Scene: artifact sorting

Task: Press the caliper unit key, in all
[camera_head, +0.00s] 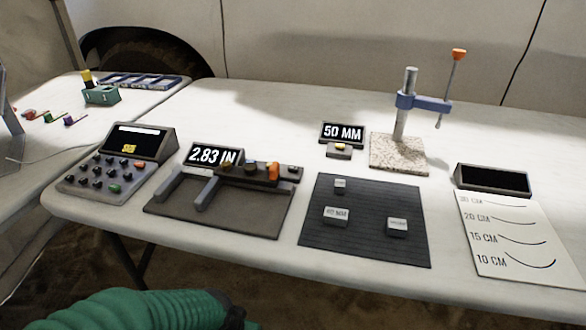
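The caliper (222,205) lies on its dark base on the table, left of centre. Its display (214,155) stands behind it and reads 2.83 IN. An upright orange piece (273,172) stands on the caliper's dark slider body, with smaller dark and orange parts beside it. Which of these small parts is the unit key I cannot tell. A green ribbed sleeve with a dark joint, my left arm, shows at the bottom left, in front of the table and apart from the caliper. Neither of my grippers is in view.
Left of the caliper stands a keypad console (120,165). To its right are a dark mat (365,245) with several grey blocks, a 50 MM display (342,132), a stand on a granite base (399,160) and a marked white sheet (520,240). The table's front edge runs below them.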

